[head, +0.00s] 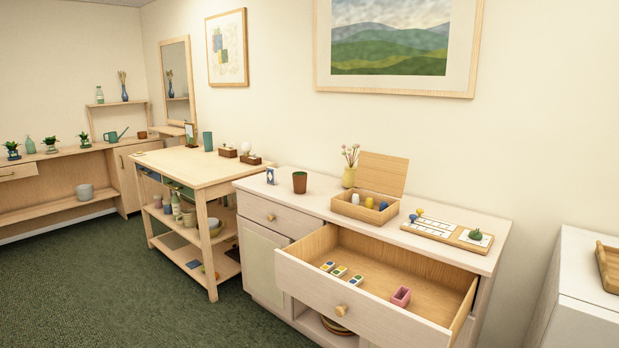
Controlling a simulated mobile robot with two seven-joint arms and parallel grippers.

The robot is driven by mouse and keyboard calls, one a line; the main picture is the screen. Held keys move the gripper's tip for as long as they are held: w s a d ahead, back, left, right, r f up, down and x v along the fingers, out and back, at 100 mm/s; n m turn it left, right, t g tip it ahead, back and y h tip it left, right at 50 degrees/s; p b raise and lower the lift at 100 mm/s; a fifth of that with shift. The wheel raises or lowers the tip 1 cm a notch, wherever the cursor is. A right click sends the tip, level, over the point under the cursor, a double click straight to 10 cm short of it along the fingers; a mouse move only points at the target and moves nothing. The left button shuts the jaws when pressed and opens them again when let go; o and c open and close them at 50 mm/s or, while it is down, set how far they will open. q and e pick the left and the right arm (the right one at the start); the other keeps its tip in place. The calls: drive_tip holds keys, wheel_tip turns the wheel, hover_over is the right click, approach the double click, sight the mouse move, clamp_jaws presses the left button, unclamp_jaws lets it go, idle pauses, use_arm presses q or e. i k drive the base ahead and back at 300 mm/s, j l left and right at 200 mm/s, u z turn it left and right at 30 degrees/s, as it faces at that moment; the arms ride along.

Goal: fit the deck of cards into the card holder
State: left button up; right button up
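A small upright white item with a dark blue pattern (272,175) stands at the left end of the pale cabinet top; it may be the deck of cards, but it is too small to be sure. A small pink open-topped box (400,296) sits in the open drawer (366,306), towards its right front; it may be the card holder. It looks empty, though its inside is only partly visible. Neither of my grippers shows in the head view.
The cabinet top (325,205) also bears a brown cup (299,182), an open wooden box (366,205), a yellow vase (349,176) and a board with small pieces (446,231). Several coloured blocks (340,271) lie in the drawer. A wooden workbench (195,165) stands left; green carpet is clear in front.

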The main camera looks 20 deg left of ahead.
sight(401, 297)
drive_tip(key=z, duration=1.25)
drive_tip(key=j+z, duration=0.45)
drive_tip(key=k+j, duration=0.1)
drive_tip(key=j, duration=0.55)
drive_tip(key=k+j, duration=0.1)
drive_tip(key=j, duration=0.6)
drive_tip(key=k+j, duration=0.1)
drive_tip(key=j, duration=0.55)
drive_tip(key=k+j, duration=0.1)
drive_tip(key=j, duration=0.6)
drive_tip(key=k+j, duration=0.1)
drive_tip(key=j, duration=0.55)
drive_tip(key=k+j, duration=0.1)
drive_tip(key=j, duration=0.55)
drive_tip(key=k+j, duration=0.1)
drive_tip(key=j, duration=0.6)
